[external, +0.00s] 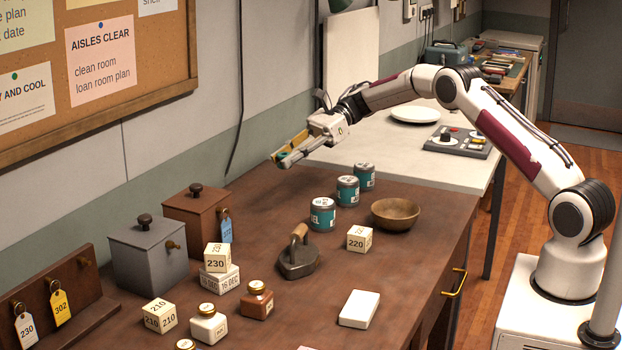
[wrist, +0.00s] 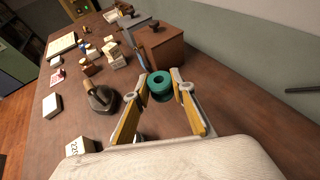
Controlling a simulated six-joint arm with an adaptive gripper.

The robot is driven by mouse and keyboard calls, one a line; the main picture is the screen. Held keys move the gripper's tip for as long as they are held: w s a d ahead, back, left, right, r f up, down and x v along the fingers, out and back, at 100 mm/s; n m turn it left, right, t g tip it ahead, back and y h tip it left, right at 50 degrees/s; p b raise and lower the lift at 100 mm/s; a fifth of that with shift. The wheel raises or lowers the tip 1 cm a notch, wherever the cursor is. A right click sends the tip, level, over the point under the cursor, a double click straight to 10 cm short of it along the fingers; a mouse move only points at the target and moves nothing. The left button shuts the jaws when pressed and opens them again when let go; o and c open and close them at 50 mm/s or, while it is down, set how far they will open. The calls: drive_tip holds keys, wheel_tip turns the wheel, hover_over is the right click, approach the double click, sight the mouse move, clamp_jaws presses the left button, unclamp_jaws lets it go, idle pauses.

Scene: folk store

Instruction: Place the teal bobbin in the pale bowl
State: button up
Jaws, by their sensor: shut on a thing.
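My gripper (external: 291,150) is raised above the back of the brown table, left of the white table. In the wrist view its two yellow-padded fingers (wrist: 161,90) are closed on the teal bobbin (wrist: 159,79), held at the fingertips with its hole visible. In the external view the fingers mostly hide the bobbin. A brown wooden bowl (external: 396,218) stands on the brown table, to the right of and below my gripper, and looks empty. A shallow white dish (external: 415,115) lies on the white table behind.
Several teal tins (external: 322,215) stand between my gripper and the wooden bowl. A flat iron (external: 298,262), a numbered cube (external: 359,239) and a white block (external: 359,309) are nearer. Brown (external: 193,223) and grey (external: 148,258) boxes stand at left.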

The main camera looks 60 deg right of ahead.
drive_tip(key=s+d+r+m+t, duration=0.1)
drive_tip(key=s+d+r+t, duration=0.1)
drive_tip(key=s+d, duration=0.55)
drive_tip(key=g, duration=0.1)
hover_over(401, 216)
drive_tip(key=shift+f+n, duration=0.3)
drive_tip(key=shift+f, duration=0.35)
drive_tip(key=shift+w+f, duration=0.1)
drive_tip(key=shift+f, duration=3.05)
drive_tip(key=shift+f, duration=1.85)
